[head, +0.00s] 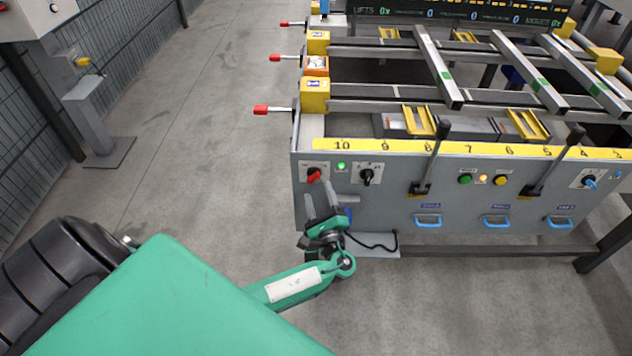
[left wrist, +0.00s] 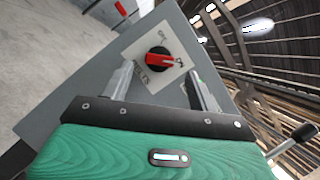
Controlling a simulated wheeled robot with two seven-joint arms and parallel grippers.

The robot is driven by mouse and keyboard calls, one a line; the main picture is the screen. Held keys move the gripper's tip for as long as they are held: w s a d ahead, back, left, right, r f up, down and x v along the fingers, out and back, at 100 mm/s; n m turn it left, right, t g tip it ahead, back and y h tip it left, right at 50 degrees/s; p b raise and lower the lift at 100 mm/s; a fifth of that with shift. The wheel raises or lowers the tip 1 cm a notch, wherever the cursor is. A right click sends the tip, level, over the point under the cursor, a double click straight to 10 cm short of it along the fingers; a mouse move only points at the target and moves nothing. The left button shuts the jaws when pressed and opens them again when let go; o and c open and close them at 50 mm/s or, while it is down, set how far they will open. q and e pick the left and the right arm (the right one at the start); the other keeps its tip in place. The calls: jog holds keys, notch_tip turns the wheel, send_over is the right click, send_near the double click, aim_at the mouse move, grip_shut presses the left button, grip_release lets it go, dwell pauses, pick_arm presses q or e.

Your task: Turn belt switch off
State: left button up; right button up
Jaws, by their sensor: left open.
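The runout table's grey front panel (head: 450,225) carries a red rotary switch (head: 314,175) on a white plate at its left end. A black rotary switch (head: 368,175) sits to its right, with a lit green lamp (head: 341,166) between them. My left gripper (head: 323,200) is just in front of the panel, below the red switch. In the left wrist view the red switch (left wrist: 159,59) shows beyond and between the two open fingers (left wrist: 160,85), apart from them. My right gripper is not in view.
Two black-handled levers (head: 432,158) and (head: 556,160) stick up from the panel. Green and yellow buttons (head: 465,179) and blue handles (head: 428,220) lie further right. Red-tipped handles (head: 262,110) jut from the table's left side.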

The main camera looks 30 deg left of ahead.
aim_at(315, 181)
pick_arm(q)
jog(key=shift+x, duration=2.25)
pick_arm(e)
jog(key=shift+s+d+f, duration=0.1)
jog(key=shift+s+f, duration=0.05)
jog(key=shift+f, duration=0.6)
pick_arm(q)
jog(key=shift+f, duration=0.1)
jog(key=shift+c, duration=0.2)
jog(key=c, duration=1)
